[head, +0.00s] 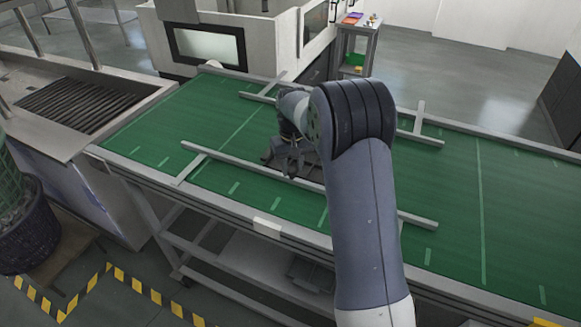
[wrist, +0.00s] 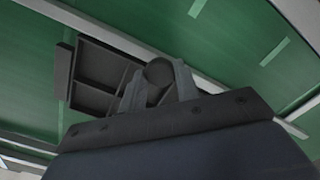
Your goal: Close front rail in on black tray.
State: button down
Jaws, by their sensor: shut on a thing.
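The black tray (wrist: 90,75), a dark divided tray, lies on the green belt and shows in the wrist view left of my fingers. In the head view the tray (head: 268,156) is partly hidden by my gripper. The front rail (head: 225,160) is a long pale grey bar on the near side of the tray. In the wrist view the rail (wrist: 100,32) runs close along the tray; I cannot tell whether they touch. My gripper (wrist: 158,80) is shut on a dark round knob (wrist: 159,71). I cannot see what the knob is fixed to.
A back rail (head: 425,138) lies across the far side of the belt (head: 455,190), partly hidden by my arm. The belt's near edge (head: 200,200) has a small pale box (head: 267,229). A white machine (head: 235,40) stands behind.

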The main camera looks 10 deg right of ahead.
jog(key=c, duration=1.5)
grip_release()
jog(key=shift+w+d+r, duration=0.1)
jog(key=shift+w+r, duration=0.05)
jog(key=shift+w, duration=0.1)
jog(key=o, duration=0.3)
jog(key=shift+d, duration=0.1)
jog(key=shift+o, duration=0.7)
notch_tip(320, 180, up, 11)
jog(key=b, duration=0.1)
jog(key=shift+b, duration=0.3)
jog(key=shift+f, duration=0.2)
